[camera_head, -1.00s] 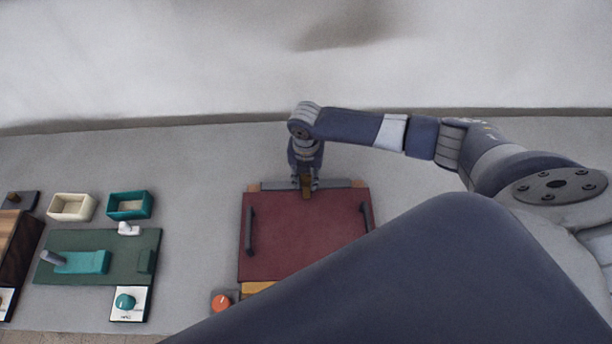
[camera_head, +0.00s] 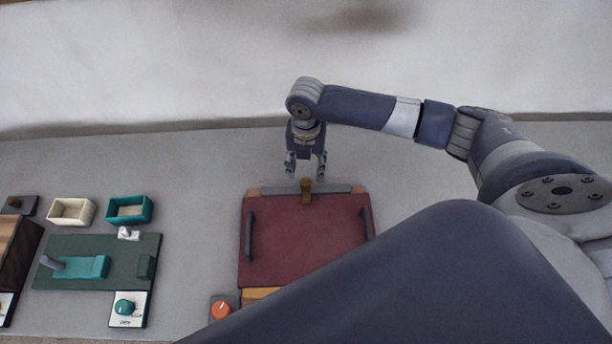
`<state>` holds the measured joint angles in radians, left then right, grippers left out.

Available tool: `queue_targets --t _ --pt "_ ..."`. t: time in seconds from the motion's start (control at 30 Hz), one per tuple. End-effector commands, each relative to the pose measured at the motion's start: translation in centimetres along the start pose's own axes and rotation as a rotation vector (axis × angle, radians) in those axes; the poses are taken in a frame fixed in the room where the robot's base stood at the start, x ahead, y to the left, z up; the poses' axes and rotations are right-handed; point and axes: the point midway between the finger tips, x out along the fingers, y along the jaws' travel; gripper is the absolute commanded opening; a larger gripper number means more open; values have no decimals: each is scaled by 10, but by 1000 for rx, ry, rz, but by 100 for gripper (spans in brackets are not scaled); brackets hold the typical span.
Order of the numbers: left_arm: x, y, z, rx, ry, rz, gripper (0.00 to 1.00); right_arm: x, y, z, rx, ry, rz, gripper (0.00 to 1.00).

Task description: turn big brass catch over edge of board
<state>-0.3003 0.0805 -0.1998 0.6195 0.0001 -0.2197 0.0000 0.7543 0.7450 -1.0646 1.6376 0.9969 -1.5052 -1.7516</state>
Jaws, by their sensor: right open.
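The dark red board (camera_head: 308,238) lies on the grey table with a dark bar handle near each side. The brass catch (camera_head: 306,191) sits at the middle of the board's far edge. It points toward me and its near end overlaps the red board. My right gripper (camera_head: 306,172) is open and empty, just beyond and above the catch, with a finger on either side of its line and apart from it. My left gripper is not in view.
A green board (camera_head: 75,243) with a teal block, a cream tray (camera_head: 71,211) and a teal tray (camera_head: 130,209) lie to the left. An orange knob (camera_head: 221,309) is at the red board's near left. My own arm hides the board's near right.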

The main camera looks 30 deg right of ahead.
Motion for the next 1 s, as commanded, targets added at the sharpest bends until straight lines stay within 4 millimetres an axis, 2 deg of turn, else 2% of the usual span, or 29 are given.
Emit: queue_targets --t 0.1,0.3,1.0 --pt "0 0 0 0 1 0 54 -22 0 1 -1 -2 0 48" --pt "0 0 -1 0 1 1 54 -40 0 0 0 -1 0 48" --pt "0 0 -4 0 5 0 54 -42 0 0 0 0 -1 48"
